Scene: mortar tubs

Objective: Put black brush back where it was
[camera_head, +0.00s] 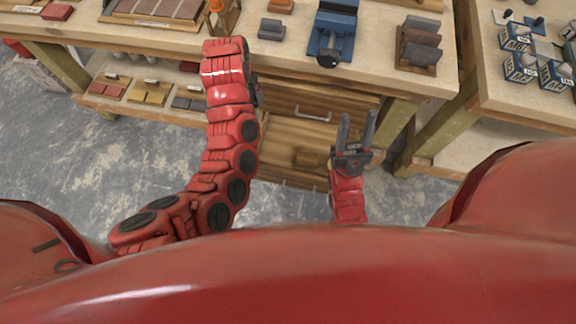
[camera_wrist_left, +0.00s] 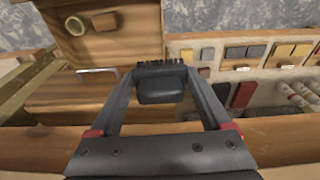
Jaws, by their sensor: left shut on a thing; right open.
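The black brush (camera_wrist_left: 162,86) shows in the left wrist view, with dark bristles along its far edge. My left gripper (camera_wrist_left: 158,78) is shut on it, one finger on each side, and holds it near the wooden bench front. In the head view the left arm reaches up to the bench edge; its fingers and the brush are mostly hidden behind the wrist. My right gripper (camera_head: 357,126) is open and empty in front of the drawers, its fingers pointing toward the bench.
The bench top (camera_head: 390,75) holds a blue vise (camera_head: 333,30) and a rack of dark blocks (camera_head: 420,45). A lower shelf with coloured blocks (camera_head: 150,92) is at left. Wooden drawers (camera_head: 325,105) are below the bench. A side table (camera_head: 515,100) with blue-and-white boxes stands at right.

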